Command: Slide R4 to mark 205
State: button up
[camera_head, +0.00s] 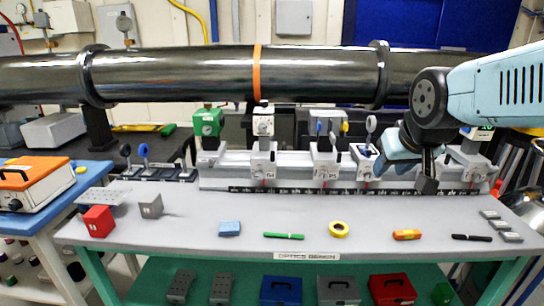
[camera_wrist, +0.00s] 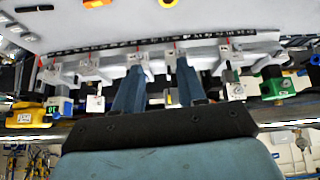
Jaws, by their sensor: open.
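R4 (camera_head: 263,165) appears to be the white carriage left of centre on the rail, topped by a white boxy mount; its small label is only partly legible. In the wrist view, where the scene is upside down, R4 seems to be the carriage (camera_wrist: 235,90) right of my fingers. The black scale strip (camera_head: 345,190) runs along the rail's front; its numbers are too small for me to find 205. My gripper (camera_head: 427,185) points down near the rail's right part, well right of R4. In the wrist view its fingers (camera_wrist: 159,68) are apart, with nothing held.
Other carriages share the rail (camera_head: 235,182): a green-topped one (camera_head: 208,125) left of R4, several to the right. A black pipe (camera_head: 200,75) crosses above. Blue, green, yellow and orange items lie along the bench front (camera_head: 370,215); a red block (camera_head: 98,220) sits left.

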jog(key=w+a+f+n+t, duration=0.2)
jog(key=w+f+t, duration=0.1)
jog(key=w, duration=1)
jog(key=n+t+y, duration=0.4)
jog(key=t+y, duration=0.1)
jog(key=y, duration=0.5)
send_near(273, 161)
jog(key=x, duration=0.3)
jog(key=r+x, duration=0.1)
jog(key=x, duration=0.3)
jog(key=r+x, duration=0.1)
jog(key=x, duration=0.2)
jog(key=shift+w, duration=0.45)
jog(key=shift+c, duration=0.5)
grip_shut()
